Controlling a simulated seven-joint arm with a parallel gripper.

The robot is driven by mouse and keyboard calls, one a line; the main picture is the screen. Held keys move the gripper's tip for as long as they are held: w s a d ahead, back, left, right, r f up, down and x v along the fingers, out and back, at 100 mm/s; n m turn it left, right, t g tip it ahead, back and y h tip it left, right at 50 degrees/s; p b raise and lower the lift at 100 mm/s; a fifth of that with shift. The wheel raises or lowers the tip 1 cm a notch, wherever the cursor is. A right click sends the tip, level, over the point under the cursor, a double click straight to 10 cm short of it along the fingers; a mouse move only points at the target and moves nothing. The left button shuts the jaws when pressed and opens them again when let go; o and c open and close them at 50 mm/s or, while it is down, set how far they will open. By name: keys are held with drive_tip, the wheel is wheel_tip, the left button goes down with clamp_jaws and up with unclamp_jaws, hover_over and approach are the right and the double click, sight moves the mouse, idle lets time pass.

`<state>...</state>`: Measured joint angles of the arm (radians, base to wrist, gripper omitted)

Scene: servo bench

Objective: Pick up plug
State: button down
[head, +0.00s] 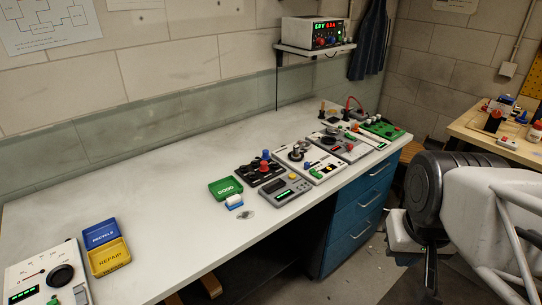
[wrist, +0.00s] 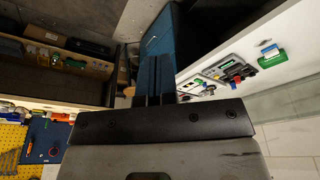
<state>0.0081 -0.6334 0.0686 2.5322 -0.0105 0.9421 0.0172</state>
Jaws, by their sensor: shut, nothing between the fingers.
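I cannot single out the plug for certain. A red cable (head: 348,101) arches over small parts at the far right end of the bench in the head view, and any plug there is too small to make out. My gripper (wrist: 153,72) shows in the wrist view with its dark fingers together and nothing between them. It is out over the floor side of the bench, in front of the blue drawers (head: 358,212) and well away from the bench-top devices. In the head view my arm fills the right side.
Several devices and panels, one a green board (head: 384,128), crowd the right half of the white bench (head: 150,215). A green tray (head: 225,188), a blue tray (head: 101,233) and a yellow tray (head: 109,257) lie further left. A power supply (head: 312,32) sits on a wall shelf. The bench's middle-left is clear.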

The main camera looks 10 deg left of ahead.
drive_tip(key=c, duration=0.8)
unclamp_jaws()
drive_tip(key=shift+o, duration=0.2)
